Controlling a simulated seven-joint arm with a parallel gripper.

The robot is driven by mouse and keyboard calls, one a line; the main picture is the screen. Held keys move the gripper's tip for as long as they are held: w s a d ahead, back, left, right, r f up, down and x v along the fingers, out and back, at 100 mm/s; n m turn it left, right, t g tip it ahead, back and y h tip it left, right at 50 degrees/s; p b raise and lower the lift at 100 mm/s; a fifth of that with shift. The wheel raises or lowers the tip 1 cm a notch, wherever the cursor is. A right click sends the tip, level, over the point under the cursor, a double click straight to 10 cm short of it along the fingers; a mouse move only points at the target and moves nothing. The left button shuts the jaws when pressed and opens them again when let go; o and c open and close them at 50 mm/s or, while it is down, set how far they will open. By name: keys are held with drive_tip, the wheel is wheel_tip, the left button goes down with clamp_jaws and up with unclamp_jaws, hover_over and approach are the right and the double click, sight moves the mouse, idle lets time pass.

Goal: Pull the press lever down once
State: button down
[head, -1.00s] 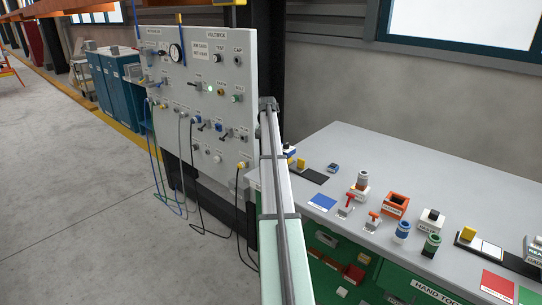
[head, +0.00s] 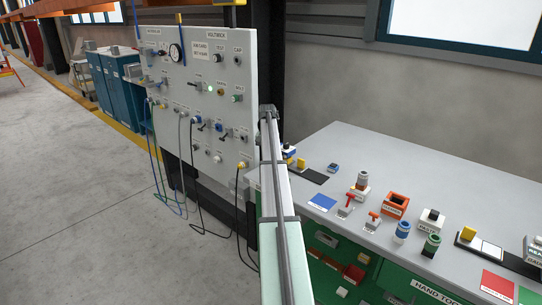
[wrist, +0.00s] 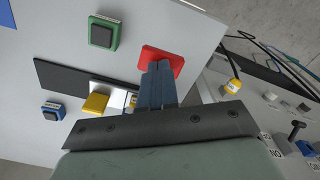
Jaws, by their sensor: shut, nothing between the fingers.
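No part is clearly marked as the press lever, and I cannot tell which one it is. In the wrist view my gripper (wrist: 157,80) is shut and empty. Its fingertips overlap a red square piece (wrist: 168,55) near the edge of the light bench top; whether they touch it is unclear. In the head view my arm hides the gripper and that spot. Two small red-handled levers (head: 347,200) (head: 374,216) stand on the bench (head: 350,140). The upright panel (head: 195,60) carries several small knobs and switches.
In the wrist view a green-framed button (wrist: 103,32), a yellow block (wrist: 95,103) and a blue button (wrist: 53,111) lie left of the fingers. Bench parts crowd the right of the head view.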

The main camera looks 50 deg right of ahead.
drive_tip(key=shift+f, duration=0.75)
drive_tip(key=shift+r, duration=0.2)
wheel_tip(320, 180, up, 9)
idle(0.8)
idle(0.4)
